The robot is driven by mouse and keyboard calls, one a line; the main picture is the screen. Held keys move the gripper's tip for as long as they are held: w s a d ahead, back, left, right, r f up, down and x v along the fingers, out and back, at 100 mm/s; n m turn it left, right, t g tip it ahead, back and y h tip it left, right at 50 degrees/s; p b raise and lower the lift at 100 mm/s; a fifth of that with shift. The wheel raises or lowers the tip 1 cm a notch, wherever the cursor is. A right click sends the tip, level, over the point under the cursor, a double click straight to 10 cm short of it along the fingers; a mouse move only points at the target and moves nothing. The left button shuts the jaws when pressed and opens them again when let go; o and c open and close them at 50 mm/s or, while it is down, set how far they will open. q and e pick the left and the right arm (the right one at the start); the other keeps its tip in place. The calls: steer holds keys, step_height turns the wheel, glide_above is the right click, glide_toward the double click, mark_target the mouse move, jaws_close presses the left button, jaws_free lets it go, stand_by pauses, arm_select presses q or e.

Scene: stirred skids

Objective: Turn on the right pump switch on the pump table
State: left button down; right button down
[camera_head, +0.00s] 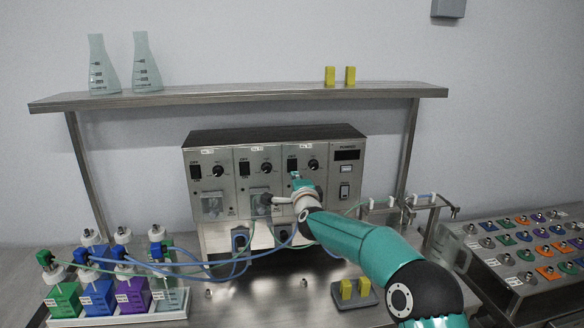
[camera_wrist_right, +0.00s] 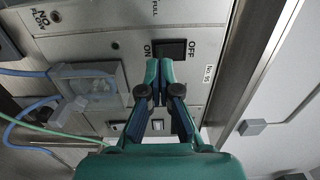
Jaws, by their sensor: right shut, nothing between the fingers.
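The pump unit (camera_head: 275,150) is a grey metal box on the steel table, with three pump panels side by side and a power panel at its right end. The rightmost pump panel's black switch (camera_head: 292,165) is beside a round black knob (camera_head: 313,165). In the right wrist view this switch (camera_wrist_right: 172,48) lies between the printed words ON and OFF. My right gripper (camera_head: 295,177) is shut and empty, its tips (camera_wrist_right: 159,68) just below the switch on its ON side. I cannot tell whether they touch it. My left gripper is out of view.
Capped bottles (camera_head: 95,290) with coloured liquids stand at the left, with blue and green tubes running to the pump. A small holder with yellow blocks (camera_head: 346,289) is in front. A shelf (camera_head: 240,95) spans above. A tray of coloured pieces (camera_head: 535,250) is right.

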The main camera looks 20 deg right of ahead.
steer(key=shift+p+x, duration=0.55)
steer(key=shift+x, duration=0.45)
steer(key=shift+f+b, duration=0.15)
steer(key=shift+b, duration=0.45)
stand_by(0.6)
steer(key=shift+w+p, duration=0.15)
steer(key=shift+p, duration=0.15)
steer(key=shift+w+d+p, duration=0.15)
steer(key=shift+w+p, duration=0.35)
steer(key=shift+s+b, duration=0.65)
steer(key=shift+b, duration=0.35)
